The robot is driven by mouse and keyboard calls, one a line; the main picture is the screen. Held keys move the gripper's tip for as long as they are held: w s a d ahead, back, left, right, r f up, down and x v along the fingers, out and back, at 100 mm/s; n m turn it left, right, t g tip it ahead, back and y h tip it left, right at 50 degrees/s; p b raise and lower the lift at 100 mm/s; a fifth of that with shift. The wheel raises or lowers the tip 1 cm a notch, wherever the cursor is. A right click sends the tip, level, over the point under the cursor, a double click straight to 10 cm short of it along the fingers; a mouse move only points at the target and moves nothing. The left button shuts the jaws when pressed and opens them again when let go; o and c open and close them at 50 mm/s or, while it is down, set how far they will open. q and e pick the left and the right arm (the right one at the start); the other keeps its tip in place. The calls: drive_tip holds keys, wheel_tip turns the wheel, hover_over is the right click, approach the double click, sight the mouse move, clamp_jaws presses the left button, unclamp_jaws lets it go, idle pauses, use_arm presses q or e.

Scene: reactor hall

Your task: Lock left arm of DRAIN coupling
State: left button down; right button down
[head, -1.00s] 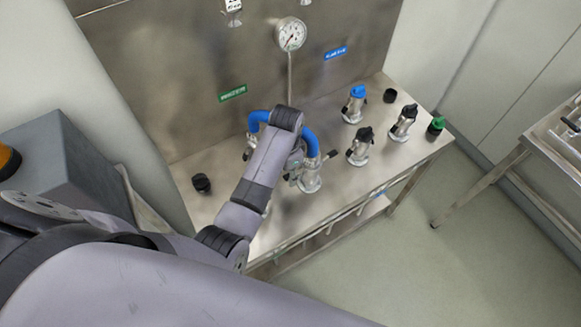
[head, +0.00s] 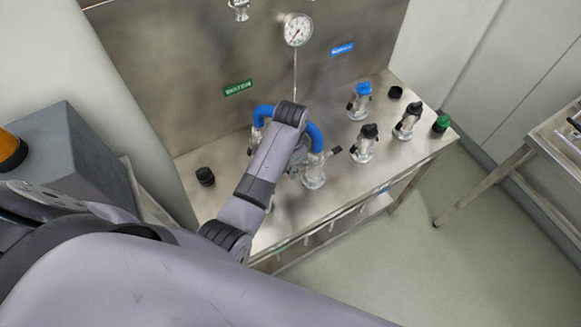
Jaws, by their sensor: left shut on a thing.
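A metal coupling (head: 314,177) stands on the steel bench at the right end of a blue hose (head: 315,136). A dark-tipped lever arm (head: 334,151) sticks out from its right side. My left gripper (head: 298,166) is at the coupling's left side, mostly hidden under my own wrist. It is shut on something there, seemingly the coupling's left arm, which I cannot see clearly. The hose's other end meets a second fitting (head: 256,138), partly hidden by my arm. Which coupling is DRAIN cannot be read. My right gripper is not in view.
Capped fittings stand to the right: blue-topped (head: 359,101), black-topped (head: 364,143) and another black-topped (head: 407,121). Loose caps are black (head: 205,176), black (head: 395,92) and green (head: 440,124). A gauge (head: 297,29) hangs on the back panel. The bench front is clear.

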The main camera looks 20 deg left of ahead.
use_arm(q)
drive_tip(key=shift+s+a+f+t+h, duration=0.25)
drive_tip(key=shift+s+f+t+h, duration=0.1)
drive_tip(key=shift+f+t+h, duration=0.3)
drive_tip(key=f+t+h, duration=0.1)
drive_tip(key=t+h, duration=0.1)
drive_tip(key=t, duration=0.1)
drive_tip(key=shift+f+b, duration=0.4)
drive_tip(key=c, duration=1.5)
unclamp_jaws()
drive_tip(key=shift+r, duration=0.1)
